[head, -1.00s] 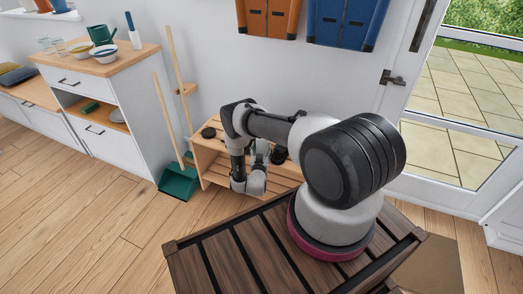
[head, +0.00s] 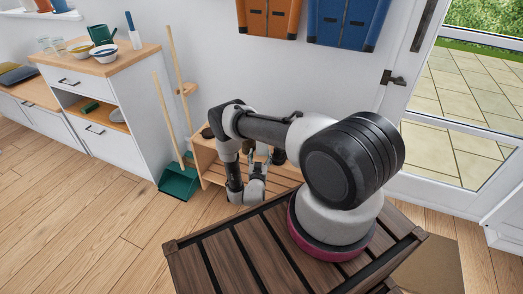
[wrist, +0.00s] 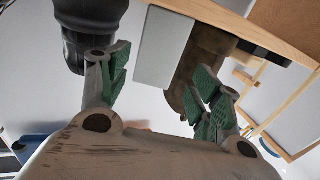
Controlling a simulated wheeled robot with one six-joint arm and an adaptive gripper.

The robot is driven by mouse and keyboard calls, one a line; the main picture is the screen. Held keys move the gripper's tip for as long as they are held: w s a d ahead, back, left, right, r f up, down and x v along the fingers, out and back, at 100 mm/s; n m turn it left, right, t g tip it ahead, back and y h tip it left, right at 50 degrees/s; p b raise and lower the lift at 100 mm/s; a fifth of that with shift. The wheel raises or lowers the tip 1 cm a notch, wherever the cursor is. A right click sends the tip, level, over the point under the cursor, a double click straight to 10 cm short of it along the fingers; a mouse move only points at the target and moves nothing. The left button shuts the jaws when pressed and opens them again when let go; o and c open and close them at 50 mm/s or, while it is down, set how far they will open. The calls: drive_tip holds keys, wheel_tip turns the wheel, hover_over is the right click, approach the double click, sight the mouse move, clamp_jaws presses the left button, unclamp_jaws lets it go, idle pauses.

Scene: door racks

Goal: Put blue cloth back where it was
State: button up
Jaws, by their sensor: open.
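I cannot pick out a blue cloth for certain. A blue hanging item (head: 345,22) is on the wall at the top of the head view; I cannot tell whether it is cloth. A blue patch (wrist: 38,143) shows at the lower left of the wrist view, also unclear. My gripper (wrist: 163,90) is open, its green-padded fingers apart. I see nothing held between them. A grey flat-sided block (wrist: 163,45) and a brown boot-like thing (wrist: 205,60) lie beyond the fingers.
A black boot-like thing (wrist: 88,25) is close to the left finger. A broom and green dustpan (head: 180,181) stand left of the rack. A white cabinet (head: 125,110) holds bowls and a watering can. A glass door (head: 450,120) is at right. Floor at left is clear.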

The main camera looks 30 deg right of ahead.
sight(262, 156)
drive_tip(key=x, duration=0.6)
drive_tip(key=shift+w+d+r, duration=0.15)
drive_tip(key=shift+w+d, duration=0.1)
drive_tip(key=shift+d, duration=0.1)
drive_tip(key=c, duration=0.9)
drive_tip(key=shift+o, duration=0.2)
drive_tip(key=shift+r, duration=0.1)
